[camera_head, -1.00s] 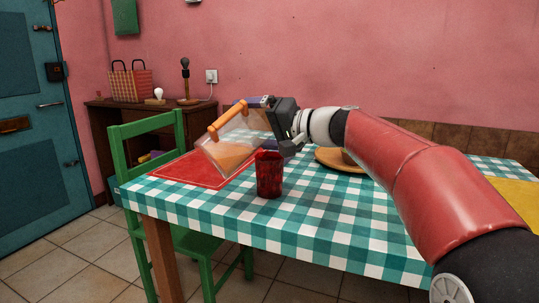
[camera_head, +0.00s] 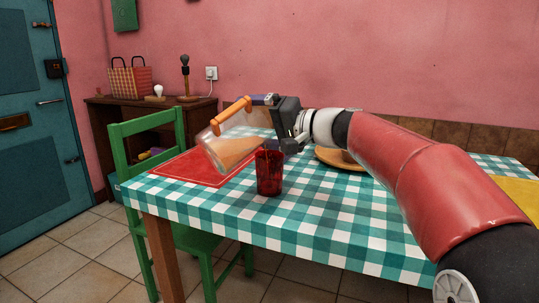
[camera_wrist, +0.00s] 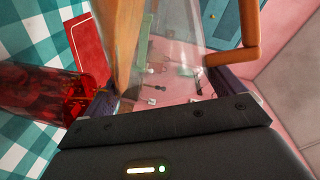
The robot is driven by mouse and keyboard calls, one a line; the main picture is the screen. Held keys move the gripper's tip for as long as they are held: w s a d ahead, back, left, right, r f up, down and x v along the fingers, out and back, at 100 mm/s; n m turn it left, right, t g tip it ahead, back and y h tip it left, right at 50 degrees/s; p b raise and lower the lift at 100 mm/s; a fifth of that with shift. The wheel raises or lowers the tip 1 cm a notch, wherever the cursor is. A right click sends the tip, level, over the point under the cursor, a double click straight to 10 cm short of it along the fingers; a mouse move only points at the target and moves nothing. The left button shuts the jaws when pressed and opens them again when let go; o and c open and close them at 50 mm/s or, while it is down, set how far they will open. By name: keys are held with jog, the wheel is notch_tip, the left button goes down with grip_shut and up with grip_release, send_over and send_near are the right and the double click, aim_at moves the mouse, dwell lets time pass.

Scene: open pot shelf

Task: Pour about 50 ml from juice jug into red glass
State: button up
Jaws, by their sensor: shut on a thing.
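The juice jug (camera_head: 235,153) is clear with an orange handle and holds orange juice. It is strongly tilted, its lower right part beside and above the rim of the red glass (camera_head: 269,175). My gripper (camera_head: 270,121) is shut on the jug from the right. In the wrist view the jug (camera_wrist: 125,45) is between the fingers of my gripper (camera_wrist: 168,96), and the red glass (camera_wrist: 50,92) is at left.
A red placemat (camera_head: 180,169) lies on the checked tablecloth (camera_head: 330,217), behind and left of the glass. A wooden plate (camera_head: 332,158) is behind my arm. A green chair (camera_head: 146,129) stands at the table's left side.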

aim_at(233, 134)
jog(key=shift+d+r+m+p, duration=0.1)
jog(key=shift+r+m+p, duration=0.05)
jog(key=shift+m+p, duration=0.15)
dwell(0.8)
jog(key=shift+s+d, duration=0.1)
jog(key=shift+s, duration=0.15)
dwell(0.6)
jog(key=b, duration=0.1)
jog(key=f+n+b, duration=0.1)
jog(key=b, duration=0.1)
jog(key=shift+s+a+f+n, duration=0.2)
jog(key=shift+s+a+n, duration=0.1)
jog(key=shift+a, duration=0.05)
jog(key=shift+s+a+f+n+h+b, duration=0.2)
jog(key=shift+a+n+h+b, duration=0.05)
jog(key=shift+n+h+b, duration=0.4)
jog(key=shift+r+n, duration=0.15)
jog(key=shift+n, duration=0.2)
jog(key=shift+s+a+f+n+h+b, duration=0.2)
jog(key=shift+a+n+h+b, duration=0.1)
jog(key=shift+a+n+h, duration=0.25)
jog(key=shift+d, duration=0.2)
